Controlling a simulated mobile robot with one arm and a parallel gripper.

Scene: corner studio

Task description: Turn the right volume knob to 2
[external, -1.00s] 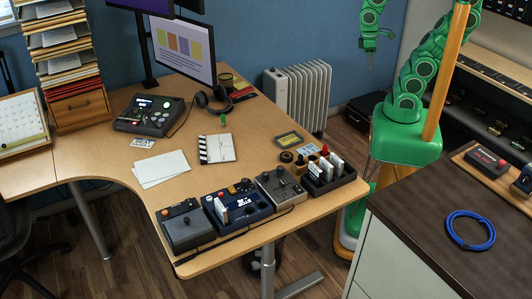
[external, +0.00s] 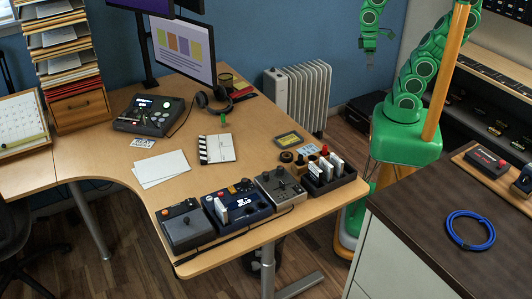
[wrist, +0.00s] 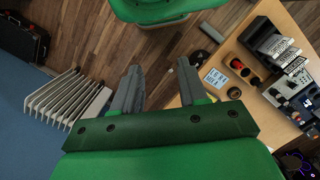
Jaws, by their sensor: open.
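My gripper (external: 369,47) hangs high near the blue wall, above and behind the desk. In the wrist view its two fingers (wrist: 158,72) are apart with only floor between them. A black console (external: 148,114) with a small screen stands farther back. The knobs are too small to tell which is the right volume knob or where it points. My gripper touches none of these.
A black tray (external: 331,178) with upright cards stands at the desk's right end. A white radiator (external: 297,97) is by the wall. A dark counter (external: 420,222) with a blue cable coil (external: 470,230) is at right. Floor is open below my gripper.

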